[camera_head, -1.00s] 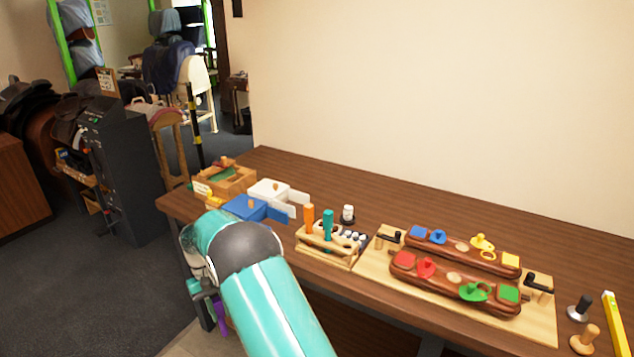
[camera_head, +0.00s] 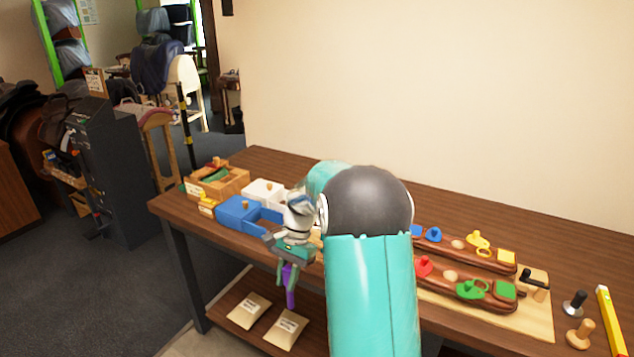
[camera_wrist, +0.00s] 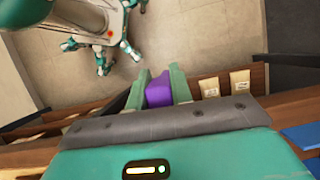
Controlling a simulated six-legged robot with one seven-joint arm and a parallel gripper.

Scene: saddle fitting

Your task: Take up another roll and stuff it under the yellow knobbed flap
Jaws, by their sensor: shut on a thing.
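My gripper (camera_head: 290,285) hangs in front of the table's front edge, pointing down. It is shut on a purple piece (camera_head: 291,294), which also shows between the green fingers in the wrist view (camera_wrist: 158,90). I cannot tell from its visible part whether it is a roll. The yellow knobbed flap (camera_head: 477,239) is on the rear brown panel (camera_head: 455,252), toward its right end, well to the right of my gripper. A yellow ring (camera_head: 482,251) lies by it. A yellow square (camera_head: 506,257) is at the panel's end. My arm hides the panels' left ends.
A blue box (camera_head: 237,210), a white box (camera_head: 262,191) and a wooden crate (camera_head: 228,182) stand at the table's left. A front panel (camera_head: 445,292) has red and green pieces. Two small bags (camera_head: 287,328) lie on the low shelf. A yellow level (camera_head: 609,320) lies at the right.

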